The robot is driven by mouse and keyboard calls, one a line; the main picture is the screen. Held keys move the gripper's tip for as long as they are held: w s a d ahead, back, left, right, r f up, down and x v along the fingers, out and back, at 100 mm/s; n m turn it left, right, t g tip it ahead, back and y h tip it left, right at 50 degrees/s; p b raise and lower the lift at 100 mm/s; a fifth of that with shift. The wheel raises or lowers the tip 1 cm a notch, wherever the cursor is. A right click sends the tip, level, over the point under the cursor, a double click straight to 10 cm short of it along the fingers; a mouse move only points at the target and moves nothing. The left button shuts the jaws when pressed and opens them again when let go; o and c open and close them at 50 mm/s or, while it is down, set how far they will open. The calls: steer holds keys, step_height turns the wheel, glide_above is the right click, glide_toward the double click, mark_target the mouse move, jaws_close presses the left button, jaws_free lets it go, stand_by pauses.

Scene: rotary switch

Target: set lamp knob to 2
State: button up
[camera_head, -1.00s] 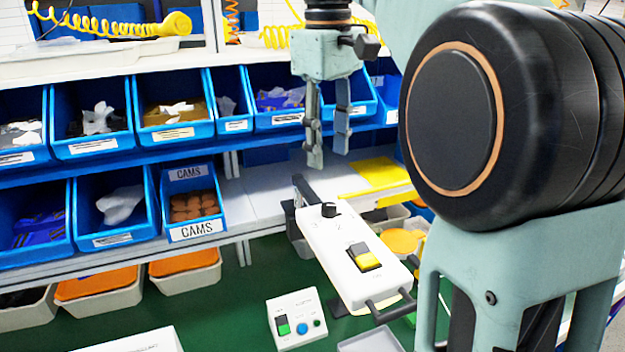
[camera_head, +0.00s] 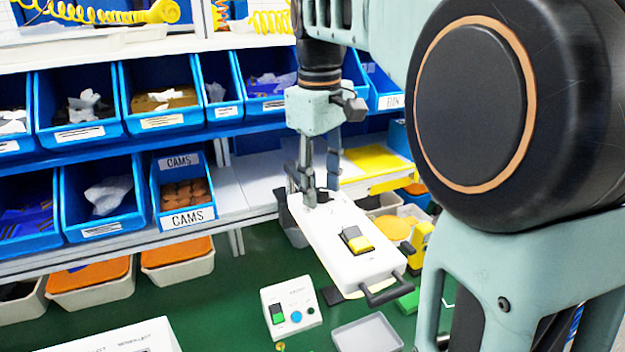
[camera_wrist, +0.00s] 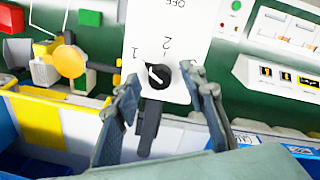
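The white lamp box (camera_head: 345,245) stands at an angle below my gripper. In the wrist view its face (camera_wrist: 165,25) shows the marks 1, 2 and OFF. The black round knob (camera_wrist: 158,75) sits near the end of the box, and its white pointer line appears to aim toward the 1. My gripper (camera_head: 322,193) is down at the knob end of the box. In the wrist view my gripper (camera_wrist: 159,82) is open, with one finger on each side of the knob. I cannot tell whether either finger touches it. In the head view the fingers largely hide the knob.
The box also carries a yellow-and-black rocker switch (camera_head: 356,240) and a dark handle (camera_head: 385,292). A small white button box (camera_head: 291,307) and a grey tray (camera_head: 367,335) lie in front. Blue bins (camera_head: 90,135) line the shelves behind.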

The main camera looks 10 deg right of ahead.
steer(key=shift+c, duration=0.2)
jaws_close()
stand_by(0.3)
steer(key=m+p, duration=0.2)
steer(key=m, duration=0.3)
steer(key=shift+r+p, duration=0.1)
steer(key=shift+p, duration=0.25)
steer(key=m+p, duration=0.1)
steer(key=m, duration=0.5)
steer(key=shift+w+g+p, duration=0.1)
steer(key=shift+g+p, duration=0.2)
steer(key=shift+p, duration=0.1)
steer(key=shift+m, duration=0.5)
steer(key=shift+o, duration=0.2)
jaws_free()
